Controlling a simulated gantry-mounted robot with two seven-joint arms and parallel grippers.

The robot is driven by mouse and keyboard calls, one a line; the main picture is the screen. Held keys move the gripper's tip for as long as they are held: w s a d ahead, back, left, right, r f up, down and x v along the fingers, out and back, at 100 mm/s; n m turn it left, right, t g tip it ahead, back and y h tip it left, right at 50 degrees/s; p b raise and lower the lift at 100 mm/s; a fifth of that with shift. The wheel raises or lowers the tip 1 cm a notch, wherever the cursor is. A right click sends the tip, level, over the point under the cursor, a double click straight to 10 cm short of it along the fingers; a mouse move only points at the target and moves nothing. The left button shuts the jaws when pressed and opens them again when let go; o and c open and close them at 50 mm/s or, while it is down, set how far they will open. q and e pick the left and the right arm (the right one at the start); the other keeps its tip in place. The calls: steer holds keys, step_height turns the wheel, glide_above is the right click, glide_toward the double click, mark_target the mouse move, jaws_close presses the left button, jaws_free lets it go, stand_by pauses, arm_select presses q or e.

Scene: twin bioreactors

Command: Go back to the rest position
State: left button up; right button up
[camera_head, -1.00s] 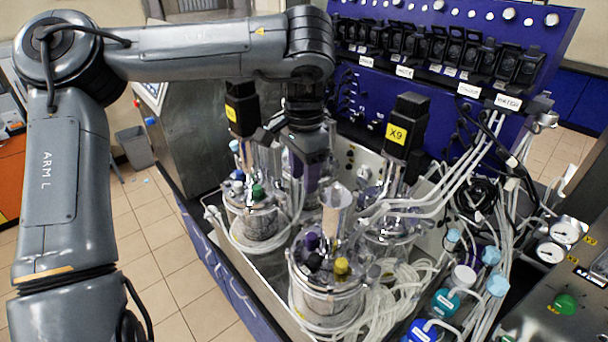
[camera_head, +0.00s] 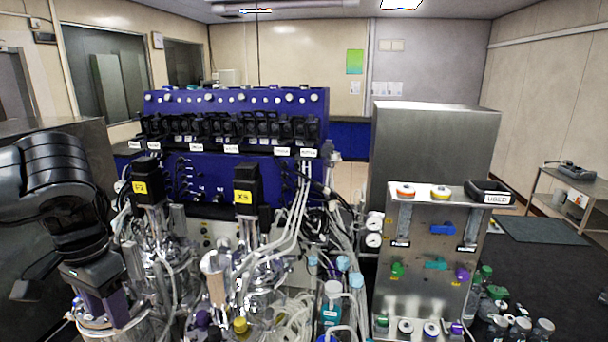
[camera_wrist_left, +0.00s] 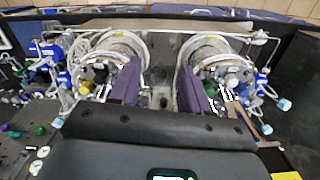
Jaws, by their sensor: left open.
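My left gripper (camera_head: 108,306) is at the lower left of the head view, in front of the left part of the bioreactor stand. In the left wrist view its two purple-padded fingers (camera_wrist_left: 160,88) are apart with nothing between them. That view looks down on two glass vessels, a left one (camera_wrist_left: 118,48) and a right one (camera_wrist_left: 208,52), beyond the fingers. In the head view, two black motor heads with yellow labels, one on the left (camera_head: 147,182) and one marked X9 (camera_head: 246,188), stand above the vessels. My right gripper is in neither view.
A blue panel (camera_head: 200,178) with a row of black pump heads stands behind the vessels. White tubes and bottles crowd the middle front. A steel cabinet (camera_head: 428,235) with coloured knobs stands at the right. A small cart (camera_head: 565,195) is at the far right.

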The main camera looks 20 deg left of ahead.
arm_select(q)
steer(key=s+d+f+h, duration=0.3)
steer(key=f, duration=0.7)
steer(key=s+d+f+g+h, duration=0.1)
steer(key=s+d+f+h, duration=0.2)
steer(key=f, duration=0.7)
steer(key=s+d+f+h, duration=0.3)
steer(key=d+f, duration=0.1)
steer(key=f, duration=0.5)
steer(key=d+f+t+h, duration=0.2)
steer(key=d+f+t, duration=0.1)
steer(key=d+f, duration=0.55)
steer(key=w+d+t+y, duration=0.2)
steer(key=w+d+t, duration=0.2)
steer(key=d+t, duration=0.55)
steer(key=s+a+m+g+y, duration=0.2)
steer(key=s+a+g+y, duration=0.2)
steer(key=s+g+y, duration=0.35)
step_height(320, 180, up, 18)
steer(key=w+y+p, duration=0.1)
steer(key=p, duration=1.8)
steer(key=shift+a+r+m, duration=0.15)
steer(key=shift+r+m, duration=0.1)
steer(key=shift+m, duration=0.15)
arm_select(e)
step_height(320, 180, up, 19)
